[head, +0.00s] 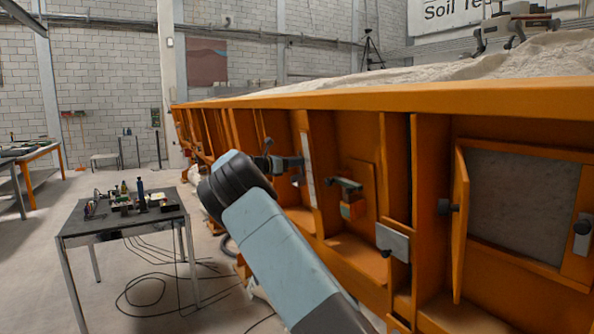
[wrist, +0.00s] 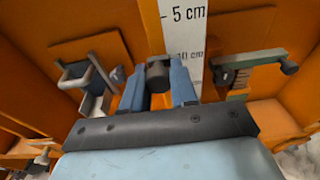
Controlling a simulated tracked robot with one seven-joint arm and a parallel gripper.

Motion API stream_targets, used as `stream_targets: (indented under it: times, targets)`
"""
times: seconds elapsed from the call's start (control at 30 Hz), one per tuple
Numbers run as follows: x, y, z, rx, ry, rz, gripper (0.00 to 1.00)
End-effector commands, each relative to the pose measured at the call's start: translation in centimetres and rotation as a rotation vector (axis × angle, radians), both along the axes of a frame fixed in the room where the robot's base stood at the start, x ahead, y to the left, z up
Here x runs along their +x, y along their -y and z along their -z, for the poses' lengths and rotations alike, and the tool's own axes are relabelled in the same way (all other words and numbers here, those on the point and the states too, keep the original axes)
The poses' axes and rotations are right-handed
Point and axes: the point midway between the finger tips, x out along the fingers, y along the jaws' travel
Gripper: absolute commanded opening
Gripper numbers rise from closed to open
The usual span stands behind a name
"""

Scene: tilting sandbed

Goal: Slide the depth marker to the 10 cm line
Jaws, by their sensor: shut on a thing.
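A white scale strip (wrist: 183,25) stands on the orange wall in the wrist view. It reads "5 cm" near the top and "10 cm" lower down, partly hidden. The depth marker's dark round knob (wrist: 158,75) sits between the blue fingers of my gripper (wrist: 158,85), which is shut on it. The knob appears just left of and slightly below the "10 cm" label; the marker's exact reading edge is hidden. In the head view my gripper (head: 297,171) is at the wall beside the scale strip (head: 309,165); the knob is hard to make out there.
Right of the strip, a grey-green clamp (head: 345,184) juts out above an orange block. A grey plate (head: 393,242) and an open orange door (head: 460,225) are farther right. A grey handle (wrist: 85,75) is left of my gripper. A cluttered table (head: 120,222) stands left.

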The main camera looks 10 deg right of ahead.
Motion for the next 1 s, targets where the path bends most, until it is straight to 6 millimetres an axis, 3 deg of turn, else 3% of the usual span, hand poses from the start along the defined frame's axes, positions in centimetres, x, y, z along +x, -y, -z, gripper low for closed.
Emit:
stream_targets:
  times: [0.17, 0.2, 0.43, 0.77, 1.0]
  targets:
    - [0.2, -0.2, 0.1, -0.002, -0.002, -0.01, 0.0]
    - [0.2, -0.2, 0.1, -0.002, -0.002, -0.01, 0.3]
    - [0.1, -0.1, 0.1, 0.0, -0.001, -0.006, 0.52]
    - [-0.1, -0.5, 0.1, 0.001, -0.001, -0.004, 0.52]
    - [-1.0, -3.9, 0.2, 0.001, -0.001, -0.006, 0.52]
